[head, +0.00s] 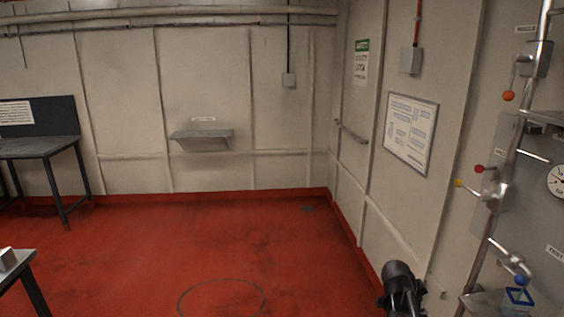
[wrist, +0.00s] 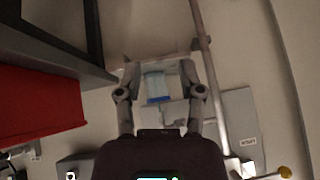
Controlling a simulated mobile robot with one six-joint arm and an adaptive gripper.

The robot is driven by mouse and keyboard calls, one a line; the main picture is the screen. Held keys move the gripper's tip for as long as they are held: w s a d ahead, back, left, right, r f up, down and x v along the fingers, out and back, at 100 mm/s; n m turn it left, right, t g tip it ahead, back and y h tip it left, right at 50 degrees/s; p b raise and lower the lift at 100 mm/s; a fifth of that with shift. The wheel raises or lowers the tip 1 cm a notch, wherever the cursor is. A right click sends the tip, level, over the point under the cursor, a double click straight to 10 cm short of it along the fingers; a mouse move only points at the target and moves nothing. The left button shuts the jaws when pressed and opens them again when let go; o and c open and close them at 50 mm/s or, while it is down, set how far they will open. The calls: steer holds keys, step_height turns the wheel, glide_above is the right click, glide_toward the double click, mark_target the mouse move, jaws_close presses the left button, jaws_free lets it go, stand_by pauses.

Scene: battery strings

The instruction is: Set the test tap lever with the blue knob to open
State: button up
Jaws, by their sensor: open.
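The test tap lever with the blue knob (head: 520,280) is low on the wall panel at the right of the head view. Its pale handle slopes down to the right from the pipe, with the knob at its lower end. My gripper (head: 406,290) is at the bottom of the head view, left of the lever and apart from it. In the wrist view my gripper (wrist: 159,82) is open, with fingers spread. A pale and blue thing (wrist: 156,88) shows between the fingers; I cannot tell whether it is touched or what it is.
Other levers carry an orange knob (head: 508,96), a red knob (head: 479,169) and a yellow knob (head: 458,183). A gauge (head: 558,181) is right of them. A blue square outline (head: 520,296) lies below the blue knob.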

steer(key=s+a+f+n+y, duration=0.1)
steer(key=s+a+n+y, duration=0.1)
steer(key=a+n, duration=0.4)
steer(key=s+a+f+n+g+y, duration=0.1)
steer(key=s+a+f+n+y, duration=0.1)
steer(key=a+n, duration=0.4)
steer(key=s+a+f+n+y, duration=0.1)
steer(key=s+a+n+y, duration=0.2)
steer(key=a, duration=1)
steer(key=n, duration=0.3)
steer(key=shift+s+f+g, duration=0.25)
steer(key=shift+s+g, duration=0.15)
steer(key=shift+d, duration=0.1)
